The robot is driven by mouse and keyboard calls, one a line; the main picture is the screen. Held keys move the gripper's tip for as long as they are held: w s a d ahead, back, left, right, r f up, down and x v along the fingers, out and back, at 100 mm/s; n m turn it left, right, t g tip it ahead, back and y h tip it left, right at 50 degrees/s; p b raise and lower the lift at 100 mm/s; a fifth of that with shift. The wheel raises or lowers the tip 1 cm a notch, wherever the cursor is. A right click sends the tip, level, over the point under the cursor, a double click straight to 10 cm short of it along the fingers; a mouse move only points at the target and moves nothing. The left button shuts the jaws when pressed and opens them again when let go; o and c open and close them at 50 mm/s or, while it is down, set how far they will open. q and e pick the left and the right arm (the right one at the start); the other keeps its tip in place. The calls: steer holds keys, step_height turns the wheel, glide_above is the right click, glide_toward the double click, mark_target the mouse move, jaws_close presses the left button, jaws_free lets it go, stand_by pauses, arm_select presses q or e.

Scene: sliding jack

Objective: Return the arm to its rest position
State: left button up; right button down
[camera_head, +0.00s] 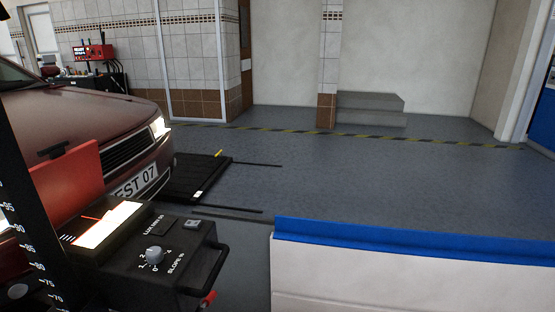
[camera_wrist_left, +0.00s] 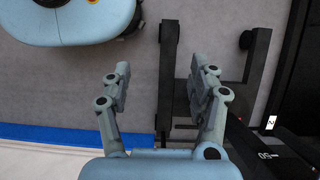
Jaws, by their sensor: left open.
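In the left wrist view my left gripper (camera_wrist_left: 160,75) is open, its two grey-blue fingers spread apart with nothing held. A long dark bar (camera_wrist_left: 167,90) shows between the fingers in that view; I cannot tell how far below them it lies. Neither gripper shows in the head view, and the right gripper is in neither view.
A black tester box (camera_head: 160,245) with a dial and side handle stands at the front left, by a scaled post (camera_head: 28,225). A dark red car (camera_head: 70,125) is behind it. A white, blue-topped barrier (camera_head: 410,265) is at the front right. Floor (camera_head: 360,180) beyond is clear.

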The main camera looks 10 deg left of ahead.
arm_select(q)
steer(key=s+d+f+t, duration=0.1)
steer(key=s+f, duration=0.3)
steer(key=s, duration=0.6)
steer(key=s+d+f, duration=0.1)
steer(key=s+f, duration=0.4)
steer(key=s, duration=0.5)
steer(key=s+f+t, duration=0.1)
steer(key=s+f, duration=0.3)
steer(key=s, duration=0.6)
steer(key=w+t, duration=0.1)
steer(key=w, duration=0.1)
steer(key=w+t, duration=0.1)
steer(key=w+f+t, duration=0.1)
steer(key=w, duration=0.1)
steer(key=shift+w+d+t+y, duration=0.15)
steer(key=shift+w+t+y, duration=0.15)
steer(key=shift+y, duration=0.1)
